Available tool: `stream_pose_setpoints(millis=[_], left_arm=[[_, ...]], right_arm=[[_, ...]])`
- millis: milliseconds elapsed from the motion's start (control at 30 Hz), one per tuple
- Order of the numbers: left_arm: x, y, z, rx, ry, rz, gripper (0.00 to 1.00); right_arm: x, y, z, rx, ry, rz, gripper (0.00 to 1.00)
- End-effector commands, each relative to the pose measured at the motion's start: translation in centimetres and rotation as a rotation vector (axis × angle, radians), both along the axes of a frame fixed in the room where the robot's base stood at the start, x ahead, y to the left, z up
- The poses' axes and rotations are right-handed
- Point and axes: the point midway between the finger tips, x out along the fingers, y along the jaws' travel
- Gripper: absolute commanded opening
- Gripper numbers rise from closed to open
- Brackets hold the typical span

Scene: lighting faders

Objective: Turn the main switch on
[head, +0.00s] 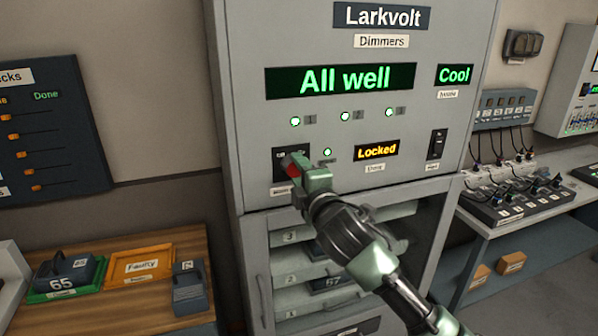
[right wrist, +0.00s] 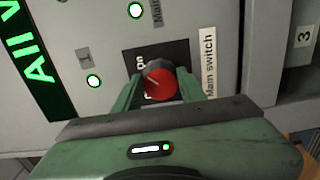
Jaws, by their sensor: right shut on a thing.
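The main switch is a round red knob (right wrist: 160,82) on a black plate, with a white label (right wrist: 210,62) reading "Main switch" in the right wrist view. In the head view the red knob (head: 293,169) shows at the lower left of the grey Larkvolt dimmer cabinet (head: 235,110). My right gripper (right wrist: 160,90) is shut on the knob, one green finger on each side. In the head view my right gripper (head: 300,172) covers part of the switch plate. The knob's pointer mark is hard to read. My left gripper is not in view.
The cabinet displays read "All well" (head: 340,79), "Cool" (head: 453,75) and "Locked" (head: 377,150), with several green lamps lit. A black rocker switch (head: 437,144) is at right. Drawers (head: 300,281) sit below. A wooden bench (head: 140,310) stands left.

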Motion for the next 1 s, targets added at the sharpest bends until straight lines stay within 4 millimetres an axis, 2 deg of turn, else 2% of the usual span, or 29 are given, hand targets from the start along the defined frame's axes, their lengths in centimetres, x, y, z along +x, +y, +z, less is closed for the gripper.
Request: stream_pose_setpoints(millis=[400,433,500,833,1000], left_arm=[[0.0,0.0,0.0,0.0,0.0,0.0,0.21],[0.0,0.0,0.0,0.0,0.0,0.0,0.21],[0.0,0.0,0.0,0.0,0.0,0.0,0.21],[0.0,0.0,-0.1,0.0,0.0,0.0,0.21],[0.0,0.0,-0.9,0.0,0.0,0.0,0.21]], right_arm=[[0.0,0.0,-0.1,0.008,0.006,0.0,0.0],[0.0,0.0,-0.1,0.008,0.006,0.0,0.49],[0.0,0.0,-0.1,0.008,0.006,0.0,0.62],[-0.2,-0.1,-0.1,0.006,0.003,0.0,0.62],[-1.8,-0.6,-0.3,0.007,0.002,0.001,0.62]])
